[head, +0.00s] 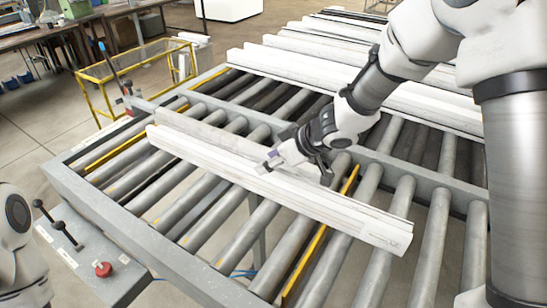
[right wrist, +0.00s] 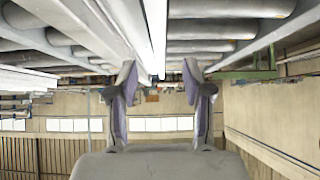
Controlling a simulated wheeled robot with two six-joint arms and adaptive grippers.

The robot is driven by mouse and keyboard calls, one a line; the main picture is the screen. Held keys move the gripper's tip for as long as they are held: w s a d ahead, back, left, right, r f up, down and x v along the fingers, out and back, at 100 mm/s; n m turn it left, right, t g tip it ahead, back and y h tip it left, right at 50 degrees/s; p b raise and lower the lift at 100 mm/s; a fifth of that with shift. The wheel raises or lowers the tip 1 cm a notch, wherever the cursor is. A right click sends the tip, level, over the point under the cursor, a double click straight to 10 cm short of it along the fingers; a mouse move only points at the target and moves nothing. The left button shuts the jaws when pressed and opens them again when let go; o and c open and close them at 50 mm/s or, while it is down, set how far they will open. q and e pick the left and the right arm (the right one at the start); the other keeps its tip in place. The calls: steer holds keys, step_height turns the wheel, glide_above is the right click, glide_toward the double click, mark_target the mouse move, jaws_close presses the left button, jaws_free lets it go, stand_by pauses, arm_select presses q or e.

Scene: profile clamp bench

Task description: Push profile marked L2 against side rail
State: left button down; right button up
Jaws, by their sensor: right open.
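A long white profile (head: 340,207) lies across the rollers of the conveyor in the head view. A second pale profile (head: 195,128) lies close behind it. I cannot read an L2 mark on either. My right gripper (head: 272,164) is low over the middle of the profiles, fingers pointing down-left; it hides part of them. In the right wrist view my right gripper (right wrist: 160,85) is open, with a bright profile edge (right wrist: 155,35) running between its fingers. I cannot tell if they touch it. A grey side rail (head: 100,205) runs along the conveyor's near left edge. My left gripper is out of view.
More white profiles (head: 290,66) lie on the rollers farther back. A control box with levers and a red button (head: 103,269) stands at the lower left. Yellow strips (head: 318,240) lie between rollers. Bare rollers (head: 205,225) show in front of the near profile.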

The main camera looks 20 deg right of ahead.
mark_target(252, 171)
steer(key=x, duration=0.7)
steer(key=shift+f, duration=0.15)
steer(key=shift+s, duration=0.1)
jaws_close()
jaws_free()
steer(key=v, duration=1.2)
